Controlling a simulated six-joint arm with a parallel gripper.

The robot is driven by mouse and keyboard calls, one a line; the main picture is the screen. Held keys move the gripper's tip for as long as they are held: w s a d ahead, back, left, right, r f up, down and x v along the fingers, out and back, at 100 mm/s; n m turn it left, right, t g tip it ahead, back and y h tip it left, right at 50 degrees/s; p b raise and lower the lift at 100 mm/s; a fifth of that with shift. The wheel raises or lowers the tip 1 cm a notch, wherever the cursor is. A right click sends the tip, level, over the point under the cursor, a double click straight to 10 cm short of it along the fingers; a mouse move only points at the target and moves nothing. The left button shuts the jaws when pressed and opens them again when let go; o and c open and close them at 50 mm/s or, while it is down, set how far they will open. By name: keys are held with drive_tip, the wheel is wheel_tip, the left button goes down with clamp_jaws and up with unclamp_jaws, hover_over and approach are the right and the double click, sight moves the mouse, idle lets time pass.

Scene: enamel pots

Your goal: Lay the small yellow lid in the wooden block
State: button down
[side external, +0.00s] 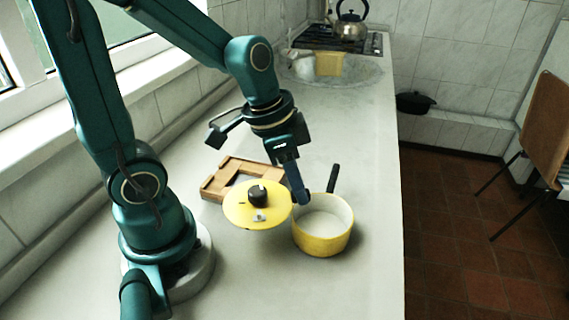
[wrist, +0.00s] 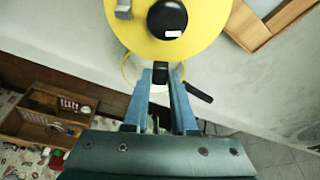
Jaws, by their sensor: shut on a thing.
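The small yellow lid (side external: 236,210) has a black knob and a small grey fitting on top. My gripper (side external: 301,196) is shut on the lid at its edge, with the blue fingertips closed on a small dark piece there. The lid looks roughly level and raised above the counter. In the wrist view the lid (wrist: 203,38) fills the top, just beyond my gripper (wrist: 161,76). The wooden block (side external: 213,183), a frame with a recess, lies behind the lid, which hides its near part. The block also shows in the wrist view (wrist: 286,14) at upper right.
A yellow pot (side external: 323,243) with a black handle stands open just right of the lid; its rim partly shows under the lid in the wrist view. The counter's right edge is beyond the pot. A sink, hob and kettle (side external: 350,27) are far back.

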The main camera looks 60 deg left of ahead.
drive_tip(key=a+n+y, duration=0.2)
drive_tip(key=a+n, duration=0.1)
drive_tip(key=n, duration=0.3)
drive_tip(key=n+g+y, duration=0.2)
drive_tip(key=n+g, duration=0.4)
drive_tip(key=n, duration=1.9)
hover_over(218, 174)
drive_tip(key=shift+f, duration=1.85)
drive_tip(key=shift+f+t, duration=0.3)
drive_tip(key=shift+f, duration=0.65)
drive_tip(key=c, duration=0.7)
unclamp_jaws()
drive_tip(key=shift+o, duration=0.3)
